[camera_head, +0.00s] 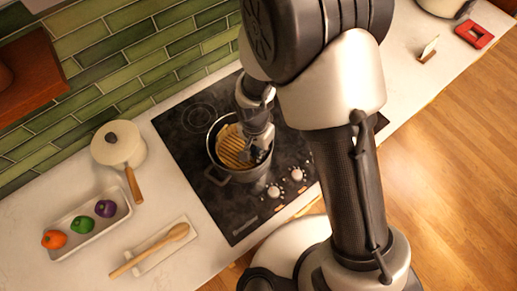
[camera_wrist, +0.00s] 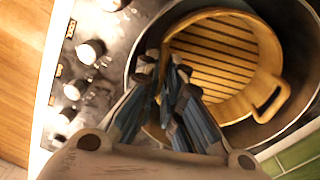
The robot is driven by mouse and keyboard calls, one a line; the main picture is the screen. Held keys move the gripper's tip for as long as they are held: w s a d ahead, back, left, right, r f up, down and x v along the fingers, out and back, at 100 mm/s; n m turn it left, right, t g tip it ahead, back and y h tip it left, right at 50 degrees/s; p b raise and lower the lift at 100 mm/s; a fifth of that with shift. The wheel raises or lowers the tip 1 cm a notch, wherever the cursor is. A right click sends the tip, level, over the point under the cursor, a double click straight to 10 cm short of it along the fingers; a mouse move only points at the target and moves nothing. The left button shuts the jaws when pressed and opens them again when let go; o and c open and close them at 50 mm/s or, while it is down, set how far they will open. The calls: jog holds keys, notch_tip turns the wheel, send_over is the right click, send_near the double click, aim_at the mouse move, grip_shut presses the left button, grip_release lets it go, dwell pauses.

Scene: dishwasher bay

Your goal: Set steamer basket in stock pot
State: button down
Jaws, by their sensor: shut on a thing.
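The steamer basket (camera_wrist: 228,62) is a round, yellow-tan basket with a slatted base and a looped side handle. In the wrist view it sits within the rim of the dark grey stock pot (camera_wrist: 133,62); I cannot tell if it rests on the bottom. The head view also shows the basket (camera_head: 232,147) inside the pot (camera_head: 246,174) on the cooktop. My gripper (camera_wrist: 172,72) is shut on the basket's near edge, and its fingers hide the part they grip. In the head view my gripper (camera_head: 259,152) is at the pot's right side, partly hidden by my arm.
The pot stands on a black cooktop (camera_head: 195,150) with knobs (camera_wrist: 90,52) along its front edge. A lidded cream saucepan (camera_head: 118,147), a tray of vegetables (camera_head: 88,228) and a wooden spoon (camera_head: 150,250) on a rest are at left. A green tiled wall (camera_head: 100,70) stands behind.

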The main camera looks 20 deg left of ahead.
jog(key=c, duration=2)
grip_release()
jog(key=shift+f, duration=0.1)
jog(key=shift+r+p, duration=0.5)
jog(key=r, duration=1.1)
jog(key=shift+w+a+r+p, duration=0.1)
jog(key=shift+a+r+p, duration=0.25)
jog(key=shift+a, duration=0.05)
